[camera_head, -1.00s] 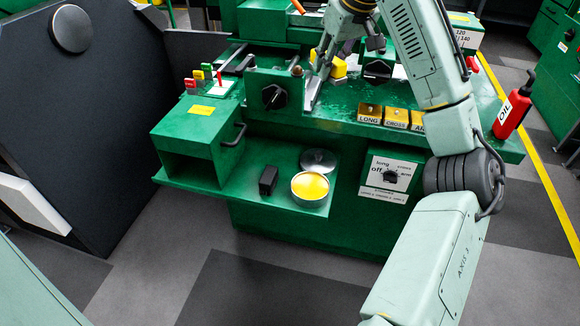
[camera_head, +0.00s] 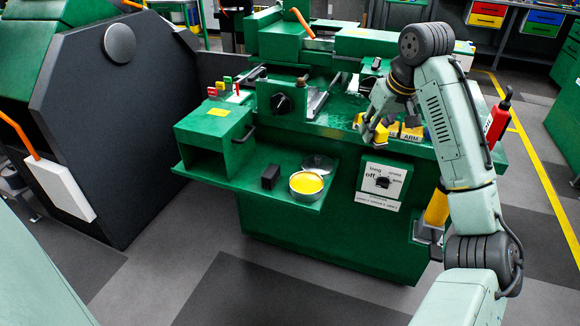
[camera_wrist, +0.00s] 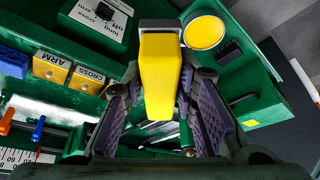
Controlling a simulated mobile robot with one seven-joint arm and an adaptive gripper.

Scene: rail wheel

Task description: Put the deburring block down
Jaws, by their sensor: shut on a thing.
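The deburring block is a yellow block with a pale grey end, and it fills the middle of the wrist view (camera_wrist: 160,80). My gripper (camera_wrist: 163,105) is shut on it, with one finger on each side. In the head view my gripper (camera_head: 374,128) is at the front right of the green machine, in front of the yellow labelled blocks, and the yellow deburring block (camera_head: 380,136) shows at its fingers. The block looks held above the machine's front edge; the exact gap below it cannot be told.
A green side shelf (camera_head: 265,198) carries a black block (camera_head: 270,177), a round tin of yellow stuff (camera_head: 306,183) and a grey lid (camera_head: 318,163). A green open-fronted box (camera_head: 215,140) stands at its left. A switch panel (camera_head: 383,181) is below my gripper. A red oil bottle (camera_head: 499,118) stands right.

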